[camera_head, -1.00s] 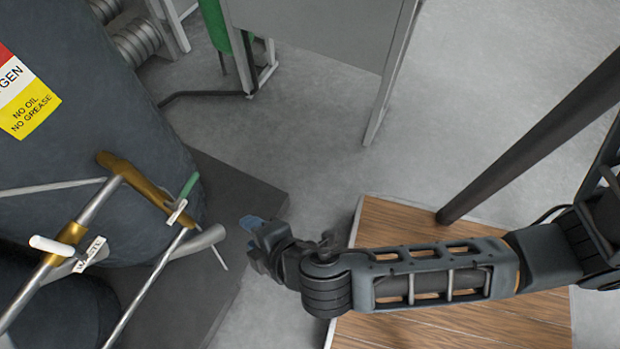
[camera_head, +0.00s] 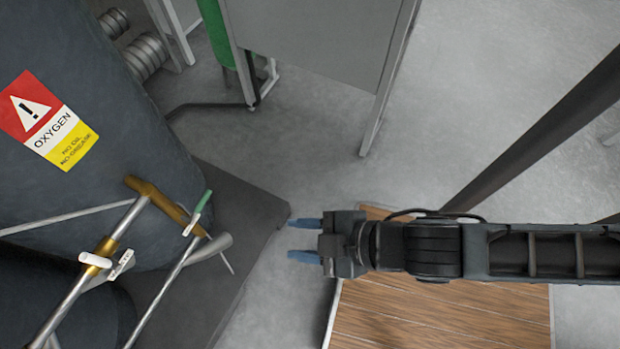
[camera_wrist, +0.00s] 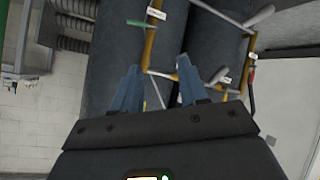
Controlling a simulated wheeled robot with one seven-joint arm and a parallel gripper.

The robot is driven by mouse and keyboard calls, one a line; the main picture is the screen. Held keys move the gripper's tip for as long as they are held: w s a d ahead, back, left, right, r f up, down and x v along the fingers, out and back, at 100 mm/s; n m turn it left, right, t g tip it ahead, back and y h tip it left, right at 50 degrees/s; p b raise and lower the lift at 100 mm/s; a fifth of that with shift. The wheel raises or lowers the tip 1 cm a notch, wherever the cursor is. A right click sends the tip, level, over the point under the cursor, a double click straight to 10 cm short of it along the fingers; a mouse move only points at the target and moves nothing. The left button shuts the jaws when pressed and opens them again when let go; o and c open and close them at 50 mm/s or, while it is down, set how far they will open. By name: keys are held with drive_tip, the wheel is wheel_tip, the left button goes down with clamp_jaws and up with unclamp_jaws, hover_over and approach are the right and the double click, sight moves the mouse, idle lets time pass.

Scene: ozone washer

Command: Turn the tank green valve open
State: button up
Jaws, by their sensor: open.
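The green valve handle (camera_head: 203,202) sits on the brass and silver pipework in front of the dark oxygen tank (camera_head: 95,130), with a small white tag by it. It also shows in the wrist view (camera_wrist: 137,23), above and slightly left of the fingertips. My gripper (camera_head: 305,239) is open and empty, its two blue fingers pointing left toward the pipework. It is to the right of the green handle and a little lower in the head view, with a clear gap. In the wrist view my gripper's fingers (camera_wrist: 158,72) stand apart in front of the tanks.
A white-handled valve (camera_head: 96,261) with a tag sits left of the green one. A dark plinth (camera_head: 250,205) lies under the tanks. A grey panel on legs (camera_head: 320,40) and a green cylinder (camera_head: 215,35) stand behind.

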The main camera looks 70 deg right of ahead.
drive_tip(key=r, duration=0.1)
drive_tip(key=s+r, duration=0.1)
drive_tip(key=r, duration=0.1)
drive_tip(key=shift+d+m+t+p, duration=0.2)
drive_tip(key=shift+m+t+p, duration=0.1)
drive_tip(key=shift+p, duration=0.1)
drive_tip(key=shift+c, duration=0.3)
